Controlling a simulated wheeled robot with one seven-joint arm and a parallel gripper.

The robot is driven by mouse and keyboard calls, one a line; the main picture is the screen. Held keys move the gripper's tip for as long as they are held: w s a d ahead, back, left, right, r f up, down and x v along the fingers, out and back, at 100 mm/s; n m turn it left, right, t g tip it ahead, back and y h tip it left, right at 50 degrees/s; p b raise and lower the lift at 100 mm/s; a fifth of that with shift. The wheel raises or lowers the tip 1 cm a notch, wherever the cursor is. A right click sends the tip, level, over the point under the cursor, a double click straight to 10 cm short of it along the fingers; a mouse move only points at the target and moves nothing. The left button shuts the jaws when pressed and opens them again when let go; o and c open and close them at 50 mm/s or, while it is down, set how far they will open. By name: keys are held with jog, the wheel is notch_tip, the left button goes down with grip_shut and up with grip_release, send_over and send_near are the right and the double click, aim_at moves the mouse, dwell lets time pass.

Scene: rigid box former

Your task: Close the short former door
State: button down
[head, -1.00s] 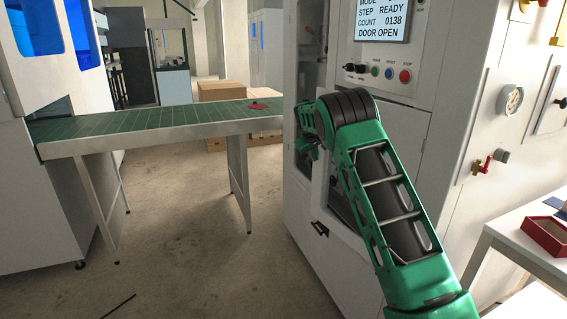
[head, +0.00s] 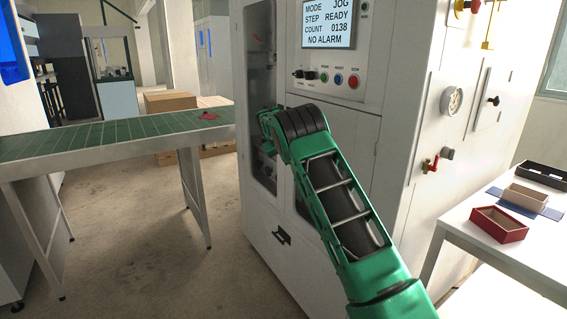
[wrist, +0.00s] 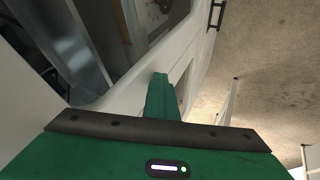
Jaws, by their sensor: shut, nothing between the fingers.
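The short former door (head: 262,40), a white-framed door with a tall dark window, is on the front of the white box former. It looks flush with the front in the head view, and the display (head: 328,24) reads "NO ALARM". My gripper (head: 263,122) is at the door's lower half, partly hidden by my own wrist. In the wrist view my gripper (wrist: 161,92) shows as a green finger, shut and empty, close to a white window frame. Whether it touches the door cannot be told.
A green conveyor (head: 100,138) with a red flat piece on it stands to the left. A black handle (head: 282,236) is low on the machine front. A white table (head: 470,215) with red, tan and black trays is at the right. The floor between conveyor and machine is clear.

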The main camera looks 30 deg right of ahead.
jog(key=s+a+r, duration=0.4)
jog(key=a+r, duration=0.4)
jog(key=s+d+r+m+g+y, duration=0.1)
jog(key=s+d+r+m+g, duration=0.15)
jog(key=s, duration=1.35)
jog(key=s+d+r+m+g+y, duration=0.1)
jog(key=s+d, duration=0.3)
jog(key=s, duration=1.1)
jog(key=s+a+f+y, duration=0.1)
jog(key=s+a+f, duration=0.1)
jog(key=s, duration=0.9)
jog(key=s+a+f+m+g+y, duration=0.1)
jog(key=s+a+f, duration=0.2)
jog(key=s, duration=0.9)
jog(key=s+a+f+m+y, duration=0.1)
jog(key=s+a+f, duration=0.2)
jog(key=s, duration=0.9)
jog(key=shift+a, duration=0.6)
jog(key=shift+g, duration=0.25)
